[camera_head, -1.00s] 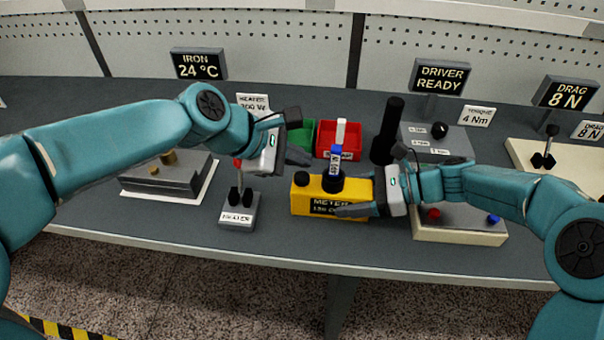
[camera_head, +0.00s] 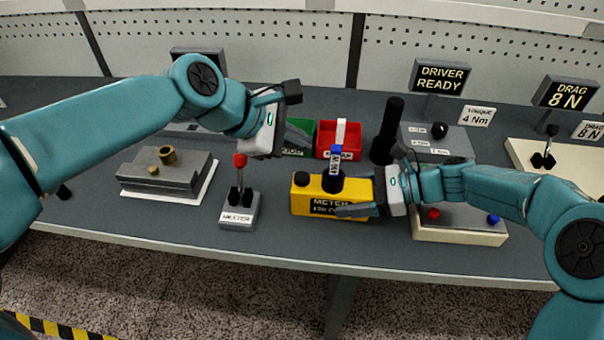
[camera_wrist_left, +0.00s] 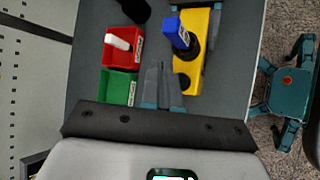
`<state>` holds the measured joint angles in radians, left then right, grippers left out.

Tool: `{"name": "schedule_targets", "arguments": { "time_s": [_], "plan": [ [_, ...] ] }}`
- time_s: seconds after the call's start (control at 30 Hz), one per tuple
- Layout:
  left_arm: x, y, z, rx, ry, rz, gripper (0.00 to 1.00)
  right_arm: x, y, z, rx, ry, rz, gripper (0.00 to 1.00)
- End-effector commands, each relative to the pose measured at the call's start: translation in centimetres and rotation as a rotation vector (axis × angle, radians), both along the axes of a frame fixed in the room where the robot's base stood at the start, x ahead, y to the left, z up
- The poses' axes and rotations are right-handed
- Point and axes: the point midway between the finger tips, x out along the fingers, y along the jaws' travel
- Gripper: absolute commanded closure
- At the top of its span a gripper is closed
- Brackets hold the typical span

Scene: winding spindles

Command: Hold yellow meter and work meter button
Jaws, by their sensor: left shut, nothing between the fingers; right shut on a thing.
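The yellow meter (camera_head: 300,205) stands on the bench front, labelled METER. Its round black button (camera_head: 302,178) is on top at the left and also shows in the left wrist view (camera_wrist_left: 183,81). A blue-topped piece with a white label (camera_head: 336,158) stands upright in the meter's black round socket (camera_head: 333,184). My right gripper (camera_head: 358,208) is shut on the meter's right end. My left gripper (camera_head: 303,136) is shut and empty, above and behind the meter; its fingers also show in the left wrist view (camera_wrist_left: 160,80), beside the meter and not touching it.
A green bin (camera_head: 301,150) and a red bin (camera_head: 325,143) stand behind the meter. A red-knobbed heater switch (camera_head: 239,205) is to its left, then a grey block fixture (camera_head: 165,178). A black cylinder (camera_head: 387,135) and a button box (camera_head: 460,237) are to the right.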

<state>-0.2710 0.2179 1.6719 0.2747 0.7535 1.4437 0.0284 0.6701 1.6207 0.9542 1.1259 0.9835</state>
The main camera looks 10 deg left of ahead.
Motion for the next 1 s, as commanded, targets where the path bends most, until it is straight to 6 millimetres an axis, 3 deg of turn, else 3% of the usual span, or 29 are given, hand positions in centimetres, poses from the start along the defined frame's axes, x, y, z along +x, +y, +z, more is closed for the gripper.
{"name": "schedule_targets", "arguments": {
  "time_s": [0.1,0.13,0.2,0.57,1.0],
  "plan": [
    [0.0,0.0,0.0,0.0,0.0,0.0,1.0,0.0,0.0,-0.1,-0.001,0.001,0.0,0.82],
    [0.0,0.0,0.0,0.0,0.0,0.0,1.0,0.0,0.0,-0.1,-0.001,0.001,0.0,0.27],
    [0.0,0.0,0.0,0.0,0.0,0.0,1.0,0.0,0.0,-0.1,-0.001,0.001,0.0,0.07],
    [0.0,0.0,0.0,0.0,0.0,0.0,1.0,0.0,-0.6,0.2,0.0,0.0,-0.001,0.07],
    [0.0,0.0,0.0,0.0,0.0,0.0,1.0,0.0,-8.9,3.6,-0.001,-0.002,-0.002,0.07]
  ]
}}
